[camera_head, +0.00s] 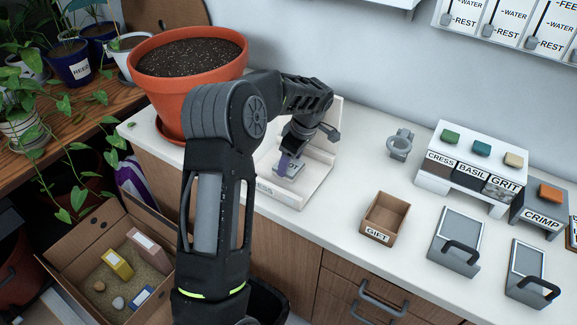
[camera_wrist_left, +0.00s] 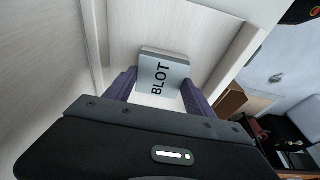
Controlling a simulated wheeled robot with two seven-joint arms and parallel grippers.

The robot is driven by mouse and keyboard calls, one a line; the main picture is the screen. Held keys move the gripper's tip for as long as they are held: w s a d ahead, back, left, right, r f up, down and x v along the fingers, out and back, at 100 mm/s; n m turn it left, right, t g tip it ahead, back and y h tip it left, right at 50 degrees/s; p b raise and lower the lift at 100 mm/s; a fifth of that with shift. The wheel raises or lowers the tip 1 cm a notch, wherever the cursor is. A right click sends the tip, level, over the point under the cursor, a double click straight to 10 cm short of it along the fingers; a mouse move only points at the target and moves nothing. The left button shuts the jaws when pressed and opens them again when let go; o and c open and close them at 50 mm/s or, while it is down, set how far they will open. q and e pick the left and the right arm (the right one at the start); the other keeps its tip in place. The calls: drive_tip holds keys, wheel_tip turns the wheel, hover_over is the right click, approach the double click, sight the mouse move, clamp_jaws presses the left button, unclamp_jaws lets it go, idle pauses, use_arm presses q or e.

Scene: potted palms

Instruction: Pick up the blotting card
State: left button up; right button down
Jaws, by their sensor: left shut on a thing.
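The blotting card (camera_wrist_left: 161,72) is a small grey block marked BLOT in the left wrist view. It sits between the two purple fingers of my left gripper (camera_wrist_left: 160,92), which is shut on it. In the head view my left gripper (camera_head: 289,164) reaches down into a cream open press (camera_head: 312,185) with a raised back and a partly hidden front label. The card is at or just above the press bed; I cannot tell whether it touches. My right gripper is not in view.
A large terracotta pot (camera_head: 190,85) stands left of the press. To the right are a metal ring holder (camera_head: 400,144), a wooden GIFT box (camera_head: 385,217), a CRESS, BASIL and GRIT stand (camera_head: 440,180), a CRIMP block (camera_head: 540,215) and handled plates (camera_head: 457,240). A cardboard box (camera_head: 65,255) sits lower left.

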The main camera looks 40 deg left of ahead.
use_arm(q)
drive_tip(key=c, duration=0.4)
drive_tip(key=shift+o, duration=0.2)
wheel_tip(320, 180, up, 10)
drive_tip(key=b, duration=0.1)
idle(0.7)
